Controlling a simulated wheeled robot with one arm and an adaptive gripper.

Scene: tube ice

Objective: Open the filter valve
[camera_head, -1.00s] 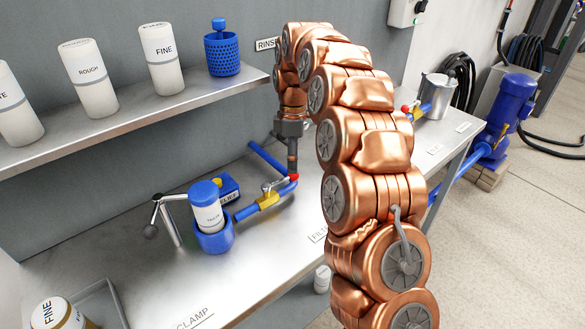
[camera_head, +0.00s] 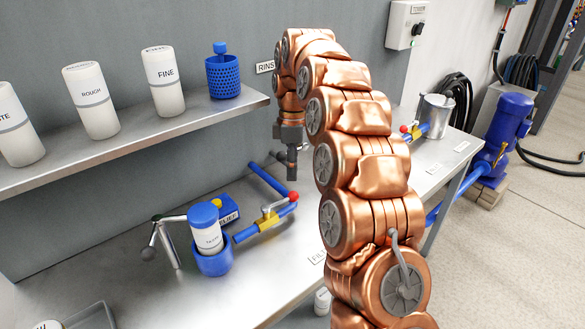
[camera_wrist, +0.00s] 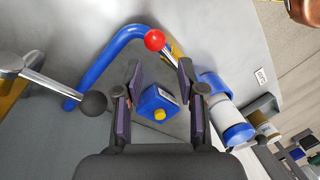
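The filter valve (camera_head: 268,221) has a yellow body on a blue pipe and a grey lever with a red knob (camera_head: 293,197). In the head view the lever runs roughly along the pipe. The red knob also shows in the wrist view (camera_wrist: 155,40), ahead of the fingers, while the yellow body is mostly hidden there. My gripper (camera_head: 292,179) points down above the knob, apart from it. In the wrist view my gripper's fingers (camera_wrist: 160,78) are spread with nothing between them. The FILTER label is partly hidden by my arm.
A black ball lever (camera_wrist: 93,103) shows at left in the wrist view. A shelf (camera_head: 130,138) with bottles hangs above.

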